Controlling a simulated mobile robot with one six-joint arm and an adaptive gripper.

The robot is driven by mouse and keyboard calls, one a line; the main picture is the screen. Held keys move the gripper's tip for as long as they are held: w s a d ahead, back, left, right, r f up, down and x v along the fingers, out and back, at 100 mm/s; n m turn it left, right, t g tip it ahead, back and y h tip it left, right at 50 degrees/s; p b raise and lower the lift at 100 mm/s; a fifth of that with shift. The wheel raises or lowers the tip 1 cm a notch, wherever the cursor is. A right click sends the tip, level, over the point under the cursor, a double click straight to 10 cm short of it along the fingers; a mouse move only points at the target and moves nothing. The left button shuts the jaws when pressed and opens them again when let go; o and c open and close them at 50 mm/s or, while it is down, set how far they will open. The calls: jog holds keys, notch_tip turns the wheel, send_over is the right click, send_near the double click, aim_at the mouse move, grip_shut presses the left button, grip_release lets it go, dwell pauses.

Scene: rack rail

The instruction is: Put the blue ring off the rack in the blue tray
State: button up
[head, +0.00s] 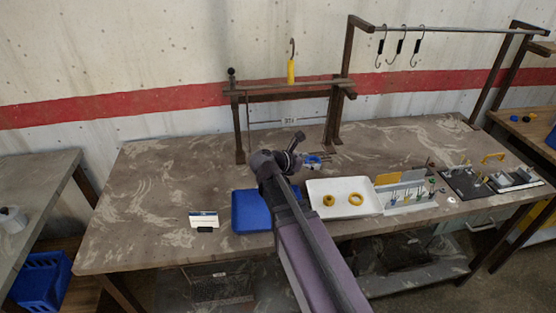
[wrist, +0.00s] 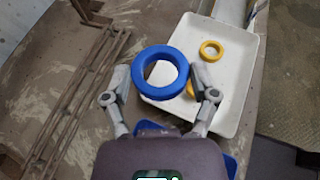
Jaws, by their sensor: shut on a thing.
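The blue ring (wrist: 139,72) is between the fingertips of my gripper (wrist: 160,88) in the wrist view, clear of the rack. My gripper is shut on it. In the head view the ring (head: 314,161) is a small blue patch at my gripper (head: 306,160), partly hidden by it. The blue tray (head: 250,212) lies on the table, left of my arm and nearer the front edge than the ring. In the wrist view the tray (wrist: 230,163) is mostly hidden behind my gripper. The dark rack (head: 290,93) stands behind my gripper.
A white tray (head: 343,207) right of my arm holds yellow rings (head: 356,199). A yellow-handled hook (head: 291,68) is on the rack. A small white card (head: 203,219) stands left of the blue tray. Parts and fixtures crowd the right; the table's left side is mostly clear.

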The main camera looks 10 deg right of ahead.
jog(key=shift+a, duration=0.1)
jog(key=f+b, duration=0.1)
jog(key=a+f+b, duration=0.1)
jog(key=f+b, duration=0.2)
jog(key=shift+a+f, duration=0.2)
jog(key=shift+a, duration=0.1)
jog(key=shift+w, duration=0.1)
dwell(0.4)
jog(key=w+a, duration=0.1)
jog(key=w, duration=0.3)
jog(key=w+a+b, duration=0.1)
jog(key=w+a, duration=0.1)
jog(key=w, duration=0.2)
jog(key=w+a+f, duration=0.1)
jog(key=w+a, duration=0.1)
jog(key=w, duration=0.2)
jog(key=shift+w+f+b, duration=0.1)
jog(key=shift+b, duration=0.2)
jog(key=shift+w+a+f+b, duration=0.25)
jog(key=shift+w+f+b, duration=0.25)
jog(key=shift+w, duration=0.15)
jog(key=shift+w+a+f+b, duration=0.25)
jog(key=shift+w+f+b, duration=0.25)
jog(key=shift+w, duration=0.1)
jog(key=shift+f+b, duration=0.7)
